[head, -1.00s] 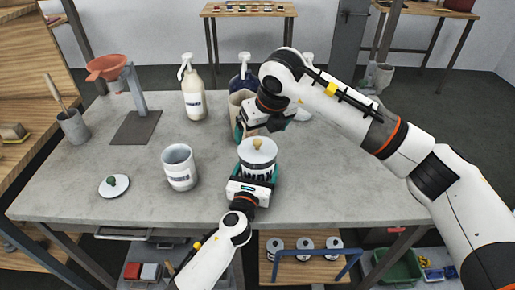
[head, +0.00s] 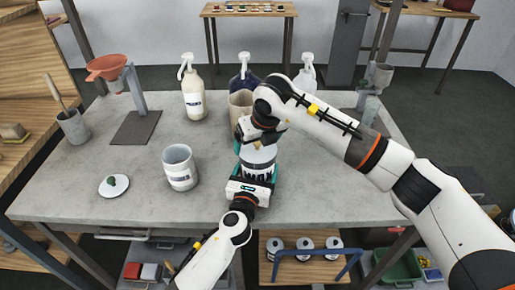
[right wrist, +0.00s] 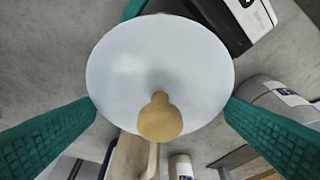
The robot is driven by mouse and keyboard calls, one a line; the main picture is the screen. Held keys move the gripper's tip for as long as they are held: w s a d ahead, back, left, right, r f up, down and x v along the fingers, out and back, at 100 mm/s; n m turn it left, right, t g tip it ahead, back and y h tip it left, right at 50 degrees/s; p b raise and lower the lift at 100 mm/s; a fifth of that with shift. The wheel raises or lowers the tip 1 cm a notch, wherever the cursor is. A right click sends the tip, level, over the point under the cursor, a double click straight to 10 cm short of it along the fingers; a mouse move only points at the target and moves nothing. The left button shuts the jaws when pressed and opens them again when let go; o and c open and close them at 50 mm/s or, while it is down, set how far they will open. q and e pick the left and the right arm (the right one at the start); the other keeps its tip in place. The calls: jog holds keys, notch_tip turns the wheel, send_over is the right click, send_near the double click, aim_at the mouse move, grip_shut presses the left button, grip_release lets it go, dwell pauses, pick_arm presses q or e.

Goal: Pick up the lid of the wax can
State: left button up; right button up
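A white lidded can (head: 258,158) stands near the middle front of the table. In the right wrist view its round white lid (right wrist: 150,62) with a tan knob (right wrist: 160,118) is in full sight; in the head view my right gripper mostly hides it. My right gripper (right wrist: 161,106) is open above the lid, one teal finger on either side, with the knob between them. My left gripper (head: 250,184) is closed around the can's body from the front. I cannot read the labels.
An open white can (head: 180,168) and a loose white lid with a green knob (head: 113,186) stand to the left. Pump bottles (head: 194,95) and a beige container (head: 240,105) stand behind. An orange funnel on a stand (head: 107,67) is at the back left.

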notch_tip(320, 180, up, 10)
jog(key=shift+r, duration=0.1)
dwell(0.6)
jog(key=shift+r, duration=2.45)
pick_arm(q)
jog(key=o, duration=1.2)
jog(key=shift+c, duration=0.2)
